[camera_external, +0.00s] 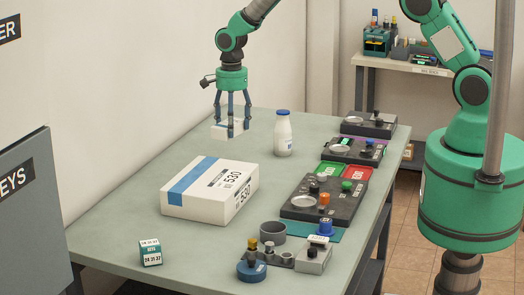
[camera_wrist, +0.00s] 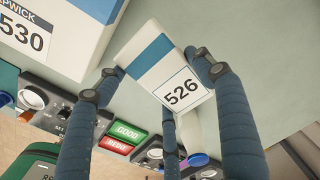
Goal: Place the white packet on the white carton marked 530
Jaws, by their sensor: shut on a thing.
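My gripper (camera_external: 232,110) is shut on a white packet (camera_external: 222,132) and holds it above the table, beyond the carton. In the wrist view the packet (camera_wrist: 150,58) has a blue stripe and a label reading 526, and my gripper's fingers (camera_wrist: 160,75) are on both sides of it. The white carton marked 530 (camera_external: 212,206) lies flat on the table with a blue band across it; its top is bare. The carton also shows in the wrist view (camera_wrist: 70,25) at the upper left, apart from the packet.
A white bottle with a blue cap (camera_external: 283,136) stands right of the packet. A small green and white cube (camera_external: 150,252) sits at the front left. Scales, stamps and green and red trays (camera_external: 331,171) line the table's (camera_external: 120,215) right side.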

